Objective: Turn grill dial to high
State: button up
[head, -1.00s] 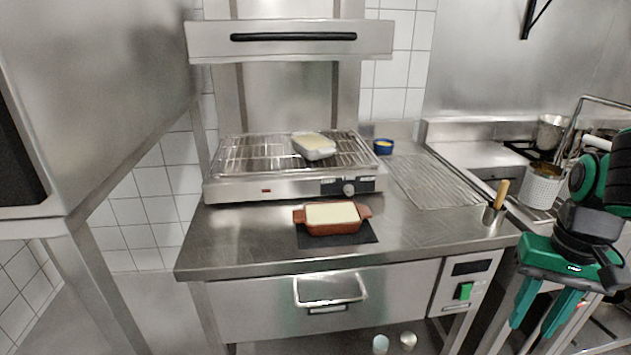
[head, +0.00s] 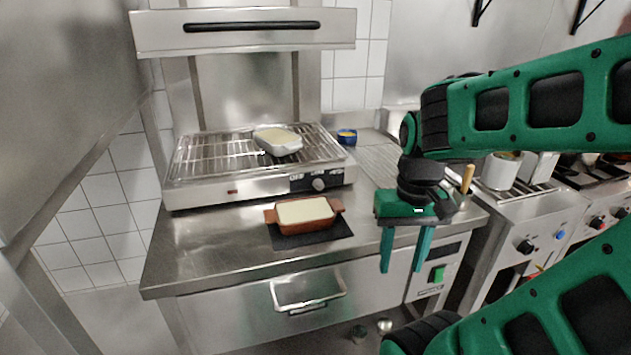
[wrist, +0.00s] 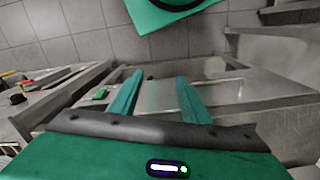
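The grill (head: 250,188) stands on the steel counter, with a wire rack on top. Its round dial (head: 319,184) sits on a dark panel at the right end of the front face; the dial's setting is too small to read. My gripper (head: 403,268) is at the counter's front right edge, to the right of and below the dial, fingers pointing down. It is open and empty. In the wrist view my gripper's two green fingers (wrist: 157,95) stand apart with nothing between them. The dial is not visible in the wrist view.
A white dish (head: 278,143) rests on the grill rack. A brown dish (head: 304,214) sits on a dark mat in front of the grill. A blue bowl (head: 347,136) and a wooden-handled tool (head: 467,178) are to the right. A steel cabinet (head: 70,90) rises at left.

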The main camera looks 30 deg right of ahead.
notch_tip(320, 180, up, 2)
jog(key=w, duration=0.1)
notch_tip(320, 180, up, 4)
jog(key=n, duration=0.3)
send_over(320, 182)
jog(key=shift+s+a, duration=0.1)
jog(key=shift+f, duration=3.7)
jog(key=shift+c, duration=0.3)
jog(key=c, duration=1)
jog(key=shift+d, duration=0.3)
jog(key=shift+a, duration=0.15)
